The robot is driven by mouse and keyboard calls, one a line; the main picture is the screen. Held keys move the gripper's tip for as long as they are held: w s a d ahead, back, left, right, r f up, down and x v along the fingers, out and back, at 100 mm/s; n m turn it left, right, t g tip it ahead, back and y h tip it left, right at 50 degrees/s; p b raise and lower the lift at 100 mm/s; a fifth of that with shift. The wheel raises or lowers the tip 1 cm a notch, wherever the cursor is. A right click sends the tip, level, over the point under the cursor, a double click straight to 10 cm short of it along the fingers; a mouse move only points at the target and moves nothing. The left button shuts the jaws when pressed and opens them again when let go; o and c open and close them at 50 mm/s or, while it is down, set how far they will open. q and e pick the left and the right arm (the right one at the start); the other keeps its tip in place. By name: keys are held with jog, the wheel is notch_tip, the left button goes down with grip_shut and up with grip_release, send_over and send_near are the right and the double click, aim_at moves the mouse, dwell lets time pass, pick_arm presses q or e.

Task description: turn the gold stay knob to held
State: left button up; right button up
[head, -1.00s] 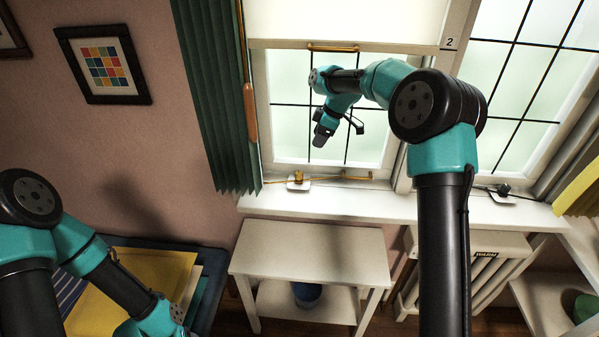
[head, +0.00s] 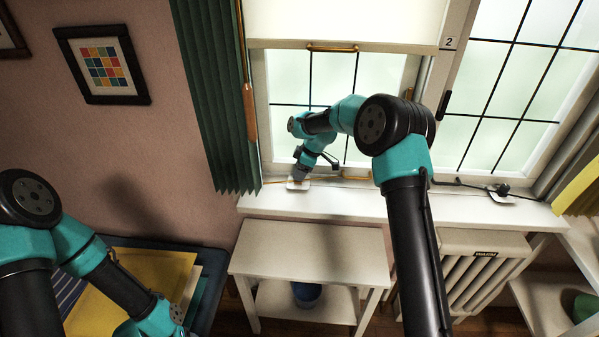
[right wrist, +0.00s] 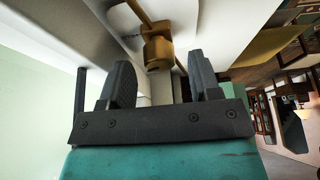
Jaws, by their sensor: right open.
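The gold stay knob (right wrist: 157,52) shows in the right wrist view, just beyond my right gripper's fingertips and roughly between them, apart from both. A gold rod runs up from it there. In the head view the gripper hides the knob; its white base plate (head: 293,186) shows on the window sill. My right gripper (head: 299,178) is over that plate in the head view. In the right wrist view the right gripper (right wrist: 160,74) has its two dark fingers spread, with nothing between them. My left arm is at the lower left of the head view, its gripper out of frame.
A black knob (head: 502,189) on its own plate stands on the sill (head: 350,206) at right. A green curtain (head: 212,90) hangs left of the window. A white side table (head: 308,248) and a radiator (head: 476,275) stand below the sill.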

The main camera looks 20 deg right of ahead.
jog(key=shift+w+a+f, duration=0.1)
jog(key=shift+a+f, duration=0.05)
jog(key=shift+f, duration=0.25)
jog(key=c, duration=0.9)
